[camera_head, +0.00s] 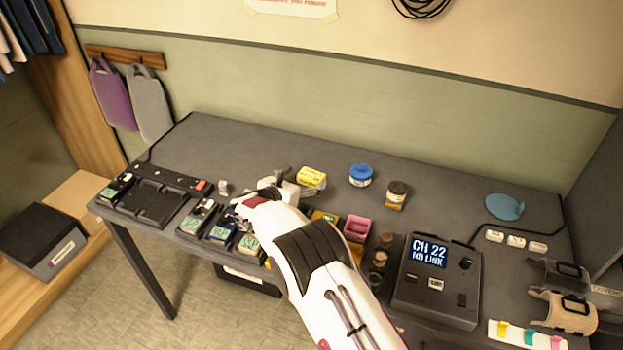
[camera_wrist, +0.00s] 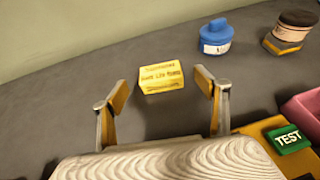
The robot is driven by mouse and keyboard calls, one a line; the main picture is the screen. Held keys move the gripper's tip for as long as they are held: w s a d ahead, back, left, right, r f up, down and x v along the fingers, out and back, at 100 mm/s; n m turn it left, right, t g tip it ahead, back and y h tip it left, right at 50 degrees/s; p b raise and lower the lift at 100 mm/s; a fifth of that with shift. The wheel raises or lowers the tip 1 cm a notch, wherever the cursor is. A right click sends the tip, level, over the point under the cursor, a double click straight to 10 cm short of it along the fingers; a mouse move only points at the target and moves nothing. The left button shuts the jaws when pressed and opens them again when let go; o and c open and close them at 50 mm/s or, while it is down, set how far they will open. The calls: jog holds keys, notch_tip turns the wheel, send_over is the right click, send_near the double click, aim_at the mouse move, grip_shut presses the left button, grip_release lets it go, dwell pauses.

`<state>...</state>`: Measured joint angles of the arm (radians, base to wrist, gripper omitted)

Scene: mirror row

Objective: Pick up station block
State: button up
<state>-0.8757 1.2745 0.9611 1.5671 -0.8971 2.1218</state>
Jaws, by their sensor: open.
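A yellow block (camera_wrist: 161,76) with dark lettering lies on the grey table just beyond my fingertips in the wrist view. It also shows in the head view as a yellow block (camera_head: 311,176) behind my wrist. No label that I can read names it as the station block. My gripper (camera_wrist: 162,92) is open and empty, one finger to each side of the yellow block's near side, with a gap in front of it. In the head view my gripper (camera_head: 303,190) is partly hidden by my own arm.
A blue jar (camera_head: 360,176) and a brown-lidded jar (camera_head: 397,194) stand right of the yellow block. A pink bin (camera_head: 357,228) and a console reading "NO LINK" (camera_head: 437,282) are farther right. Labelled packs (camera_head: 222,232) line the front left edge. The table's back strip is clear.

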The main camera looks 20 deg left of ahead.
aim_at(311, 176)
jog(key=shift+x, duration=2.45)
jog(key=shift+s+f, duration=0.1)
jog(key=shift+f, duration=0.05)
jog(key=c, duration=1.2)
